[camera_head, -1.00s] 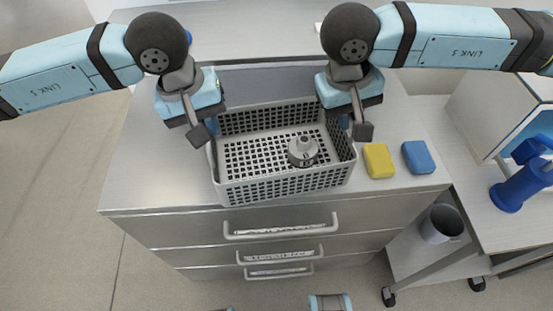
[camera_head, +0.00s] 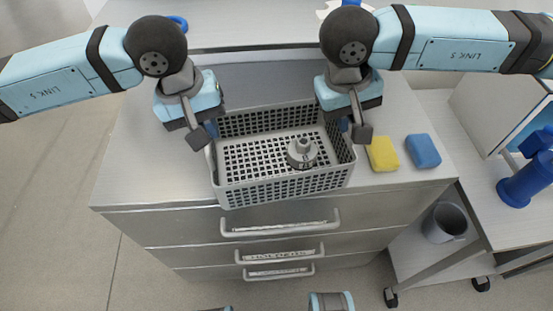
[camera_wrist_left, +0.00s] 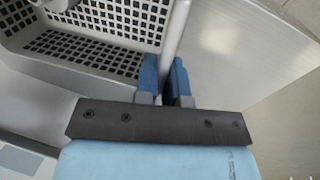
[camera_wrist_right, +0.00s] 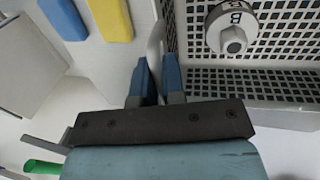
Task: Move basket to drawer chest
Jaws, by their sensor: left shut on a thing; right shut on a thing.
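The grey basket (camera_head: 282,189) is a perforated tray with a grey round part (camera_head: 301,153) marked with a letter inside it. It is over the top of the drawer chest (camera_head: 150,165), near the front edge; I cannot tell if it touches the top. My left gripper (camera_head: 210,128) is shut on the basket's left rim, and its blue fingers show in the left wrist view (camera_wrist_left: 165,80). My right gripper (camera_head: 345,124) is shut on the right rim, and its blue fingers show in the right wrist view (camera_wrist_right: 157,80).
A yellow block (camera_head: 382,154) and a blue block (camera_head: 422,151) lie on the chest top right of the basket. A wheeled table with a blue device (camera_head: 527,180) and a grey bin (camera_head: 443,223) stand at the right. The chest top is clear at the left.

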